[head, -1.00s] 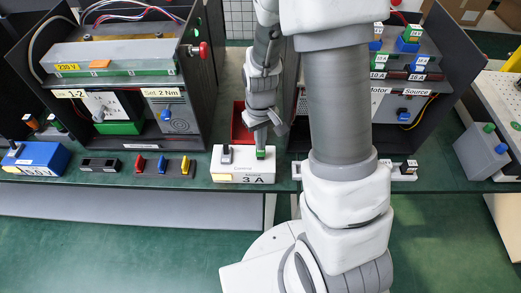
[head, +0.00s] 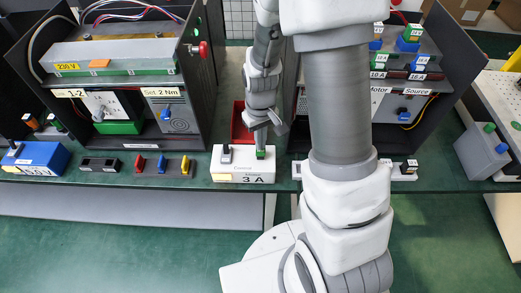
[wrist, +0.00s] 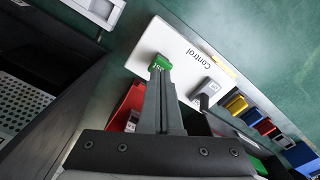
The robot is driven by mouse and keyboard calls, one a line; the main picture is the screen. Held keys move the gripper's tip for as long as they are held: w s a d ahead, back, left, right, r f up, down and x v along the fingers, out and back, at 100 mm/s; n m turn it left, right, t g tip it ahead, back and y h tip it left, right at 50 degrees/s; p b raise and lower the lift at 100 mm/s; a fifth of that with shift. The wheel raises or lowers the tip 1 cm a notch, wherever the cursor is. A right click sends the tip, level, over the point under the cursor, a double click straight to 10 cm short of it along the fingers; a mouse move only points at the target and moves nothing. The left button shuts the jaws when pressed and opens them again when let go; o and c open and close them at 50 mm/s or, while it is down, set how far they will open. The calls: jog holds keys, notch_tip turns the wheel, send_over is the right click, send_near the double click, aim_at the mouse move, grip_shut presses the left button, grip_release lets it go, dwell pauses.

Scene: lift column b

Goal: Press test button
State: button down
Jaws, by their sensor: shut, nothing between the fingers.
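A white control box (head: 243,175) stands at the bench's front edge, marked "Control" and "3 A". It also shows in the wrist view (wrist: 200,55), with its lettering upside down. On it are a green button (head: 261,155) and a grey switch with a dark lever (head: 226,154). My gripper (head: 260,146) is shut and empty, pointing down at the green button. In the wrist view my fingertips (wrist: 160,72) reach the near edge of the green button (wrist: 161,62) and overlap part of its lettering. I cannot tell whether the button is pushed in.
A red tray (head: 240,122) lies behind the box. Dark equipment cabinets stand left (head: 200,90) and right (head: 447,75). Red, blue and yellow pieces (head: 162,165) sit left of the box, and a blue unit (head: 36,159) farther left. The green floor in front is mostly clear.

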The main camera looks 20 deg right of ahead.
jog(key=shift+f+b, duration=0.75)
jog(key=shift+f, duration=0.35)
jog(key=shift+r+p, duration=0.75)
jog(key=shift+r, duration=0.5)
jog(key=shift+r+p, duration=1.9)
jog(key=shift+r, duration=0.6)
